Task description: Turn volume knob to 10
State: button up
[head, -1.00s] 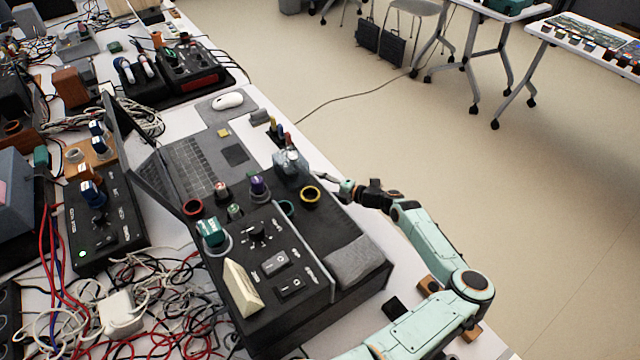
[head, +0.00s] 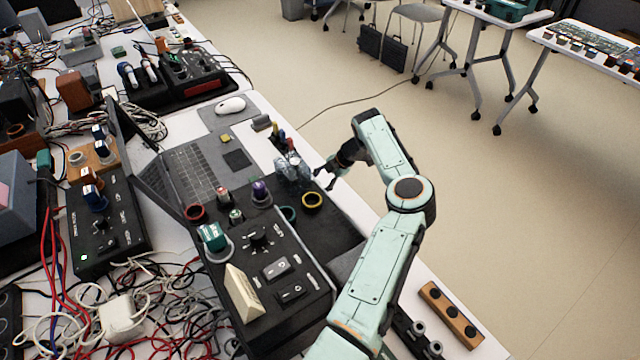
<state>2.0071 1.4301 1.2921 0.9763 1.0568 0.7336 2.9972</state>
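A black control box (head: 205,275) stands at the table's front edge. On its sloped panel is a round black knob (head: 259,240) with pale marks around it; the labels and numbers are too small to read, and I cannot tell its setting. Two switches (head: 276,270) sit below the knob. My gripper (head: 322,178) is to the upper right of the knob, apart from it, past the box's far end. Its fingers are spread and hold nothing. My arm hides part of the box's right side.
A laptop (head: 190,172) and mouse (head: 230,106) lie behind. Another black box (head: 105,237) and tangled cables (head: 150,290) are left. A wooden block (head: 450,314) lies front right.

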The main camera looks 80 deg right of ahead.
jog(key=shift+w+d+g+y, duration=0.1)
jog(key=shift+w+g+y, duration=0.05)
jog(key=shift+g+y, duration=0.2)
jog(key=shift+g, duration=0.25)
jog(key=o, duration=1.2)
jog(key=shift+c, duration=0.2)
jog(key=shift+r, duration=0.1)
jog(key=v, duration=1.2)
jog(key=shift+d, duration=0.1)
